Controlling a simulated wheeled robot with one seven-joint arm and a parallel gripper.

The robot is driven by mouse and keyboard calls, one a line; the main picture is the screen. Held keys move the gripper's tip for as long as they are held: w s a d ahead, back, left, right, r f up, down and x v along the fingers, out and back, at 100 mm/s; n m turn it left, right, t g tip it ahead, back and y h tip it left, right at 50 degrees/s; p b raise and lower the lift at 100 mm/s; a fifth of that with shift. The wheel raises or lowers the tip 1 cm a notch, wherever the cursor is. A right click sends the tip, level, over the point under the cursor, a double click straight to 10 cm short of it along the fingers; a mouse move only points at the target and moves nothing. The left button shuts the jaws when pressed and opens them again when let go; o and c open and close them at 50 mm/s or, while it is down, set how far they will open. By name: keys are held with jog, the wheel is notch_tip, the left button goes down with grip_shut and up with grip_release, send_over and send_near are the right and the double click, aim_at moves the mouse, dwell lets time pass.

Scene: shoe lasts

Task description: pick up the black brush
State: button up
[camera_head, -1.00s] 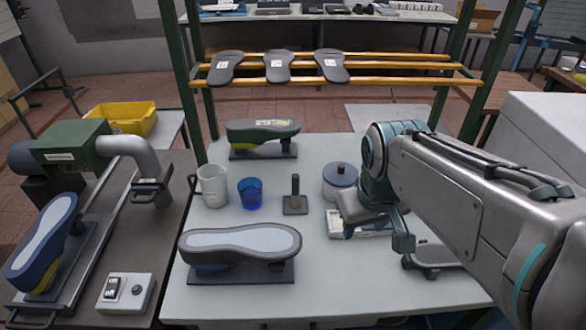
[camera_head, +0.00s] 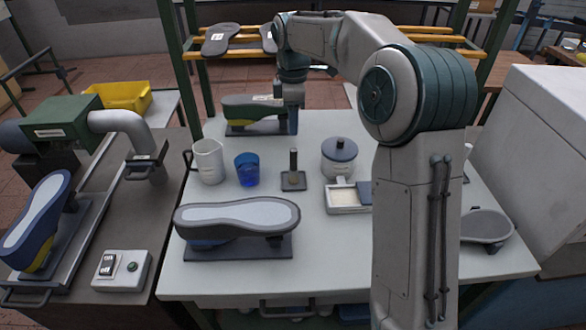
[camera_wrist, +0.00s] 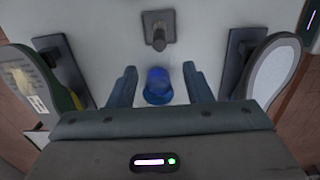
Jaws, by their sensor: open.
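A dark item with an upright handle on a flat square base (camera_head: 294,180) stands on the white table, between the blue cup (camera_head: 247,169) and the lidded grey pot (camera_head: 340,158). It looks most like the black brush, but its bristles cannot be made out. It also shows at the top of the wrist view (camera_wrist: 157,24). My gripper (camera_head: 293,130) points down above the table near the green last, apart from the dark item. In the wrist view its two fingers (camera_wrist: 161,84) are spread and empty, with the blue cup below and between them.
A white beaker (camera_head: 208,161) stands left of the cup. A green shoe last (camera_head: 254,110) is behind; a grey-soled last (camera_head: 238,218) is in front. A shallow tray (camera_head: 342,199) lies right of the dark item. Rack bars (camera_head: 205,53) stand behind the table.

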aim_at(293, 158)
notch_tip(293, 158, down, 14)
jog(key=shift+r+p, duration=0.25)
jog(key=shift+p, duration=0.15)
grip_shut()
